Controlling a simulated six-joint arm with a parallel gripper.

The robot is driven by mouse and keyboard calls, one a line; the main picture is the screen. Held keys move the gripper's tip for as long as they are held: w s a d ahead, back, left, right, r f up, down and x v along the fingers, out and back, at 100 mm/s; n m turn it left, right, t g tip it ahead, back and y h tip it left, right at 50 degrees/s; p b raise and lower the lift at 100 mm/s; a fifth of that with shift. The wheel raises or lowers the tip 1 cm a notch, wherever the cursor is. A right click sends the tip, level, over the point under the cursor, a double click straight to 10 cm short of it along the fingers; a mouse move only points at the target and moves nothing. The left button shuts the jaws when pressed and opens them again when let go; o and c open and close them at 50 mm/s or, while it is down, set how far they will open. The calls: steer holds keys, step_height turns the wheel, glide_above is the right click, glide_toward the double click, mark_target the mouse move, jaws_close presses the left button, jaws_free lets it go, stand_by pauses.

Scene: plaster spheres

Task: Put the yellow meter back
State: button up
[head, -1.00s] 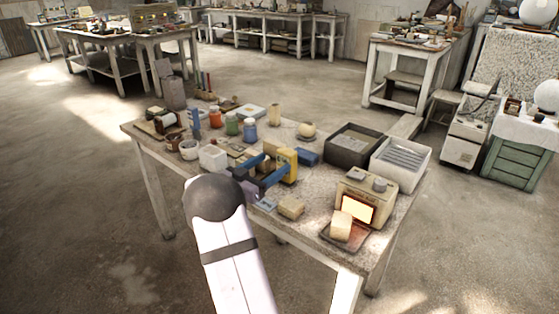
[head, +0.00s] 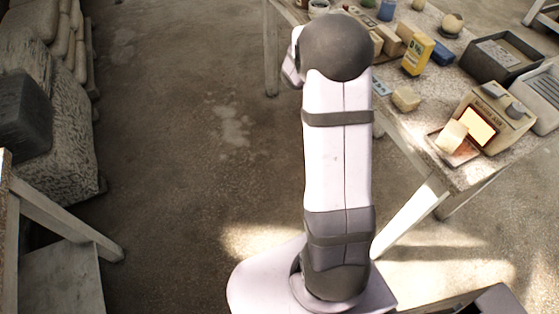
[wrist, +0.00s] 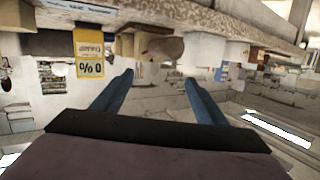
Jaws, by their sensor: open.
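The yellow meter (head: 417,55) stands upright on the worktable, beside a dark blue box (head: 441,53) and pale blocks. In the wrist view the yellow meter (wrist: 90,55) shows upside down, left of my fingers and apart from them, with a dark "0%" on its face. My gripper (wrist: 158,78) is open, its two blue fingers spread with nothing held between them. In the head view my own arm hides the fingers. My arm stands to the left of the table's front part.
A cream block (head: 406,98) lies in front of the meter. A cream device with a glowing window (head: 490,112) stands nearer, with a block (head: 452,137) before it. A dark tray (head: 497,68) is at the right. Open floor lies left of the table.

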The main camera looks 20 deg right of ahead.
steer(key=w+a+f+n+t+y, duration=0.1)
steer(key=w+a+n+t+y, duration=0.15)
steer(key=a, duration=0.35)
steer(key=w+a+f+n+t+y, duration=0.1)
steer(key=w+a+f+n+y, duration=0.15)
steer(key=a, duration=0.35)
steer(key=s+a+f+n+g+y, duration=0.1)
steer(key=s+a+f+n+y, duration=0.2)
steer(key=a, duration=0.5)
steer(key=s+a+f+n+g+y, duration=0.1)
steer(key=s+a+f+g+y, duration=0.1)
steer(key=s+a+y, duration=0.45)
steer(key=s+a+f+n+g, duration=0.2)
steer(key=s+a+g, duration=0.2)
steer(key=s, duration=0.7)
steer(key=s+a+f+n+g, duration=0.2)
steer(key=s+a+f+g, duration=0.1)
steer(key=s, duration=0.8)
steer(key=shift+s+a+g, duration=0.35)
steer(key=shift+a, duration=0.4)
steer(key=shift+h, duration=0.25)
step_height(320, 180, up, 17)
steer(key=p, duration=1.7)
